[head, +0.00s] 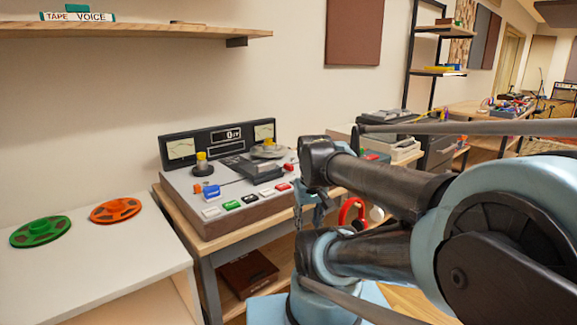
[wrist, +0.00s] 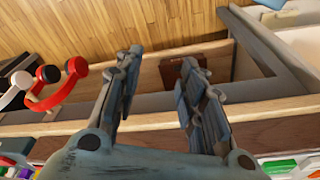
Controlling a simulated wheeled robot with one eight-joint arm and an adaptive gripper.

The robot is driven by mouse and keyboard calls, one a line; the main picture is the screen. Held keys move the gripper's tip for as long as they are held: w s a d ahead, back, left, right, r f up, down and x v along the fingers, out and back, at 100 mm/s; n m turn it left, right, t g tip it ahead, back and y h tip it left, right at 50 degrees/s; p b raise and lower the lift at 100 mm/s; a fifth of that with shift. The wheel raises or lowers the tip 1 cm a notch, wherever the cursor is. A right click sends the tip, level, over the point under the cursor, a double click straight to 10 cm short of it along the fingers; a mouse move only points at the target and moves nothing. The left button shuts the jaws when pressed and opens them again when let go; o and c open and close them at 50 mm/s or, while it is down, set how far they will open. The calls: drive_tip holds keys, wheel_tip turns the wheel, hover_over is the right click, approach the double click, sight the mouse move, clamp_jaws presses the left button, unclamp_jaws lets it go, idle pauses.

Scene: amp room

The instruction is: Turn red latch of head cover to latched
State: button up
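The tape machine (head: 222,218) stands on the wooden bench against the wall in the head view. Its dark head cover (head: 243,169) lies on the top, between two yellow-capped spindles. A small red part (head: 289,167) shows at the right of the cover; it may be the red latch, but its position is too small to read. My gripper (head: 309,203) is in front of the machine's right front corner, apart from the cover. In the wrist view my gripper (wrist: 160,82) has its two fingers apart with nothing between them; the head cover and latch do not show there.
Coloured buttons (head: 248,199) line the machine's front. Green (head: 40,231) and orange (head: 116,210) reels lie on the white table at left. A shelf (head: 130,30) is above.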

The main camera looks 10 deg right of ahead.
drive_tip(key=w+r+n+g, duration=0.1)
drive_tip(key=w+r+n, duration=0.2)
drive_tip(key=w+r, duration=1.3)
wheel_tip(320, 180, up, 7)
drive_tip(key=n+g, duration=0.1)
drive_tip(key=n, duration=0.1)
hover_over(289, 164)
wheel_tip(289, 164, down, 17)
drive_tip(key=shift+s+r, duration=0.1)
drive_tip(key=shift+r, duration=0.05)
clamp_jaws()
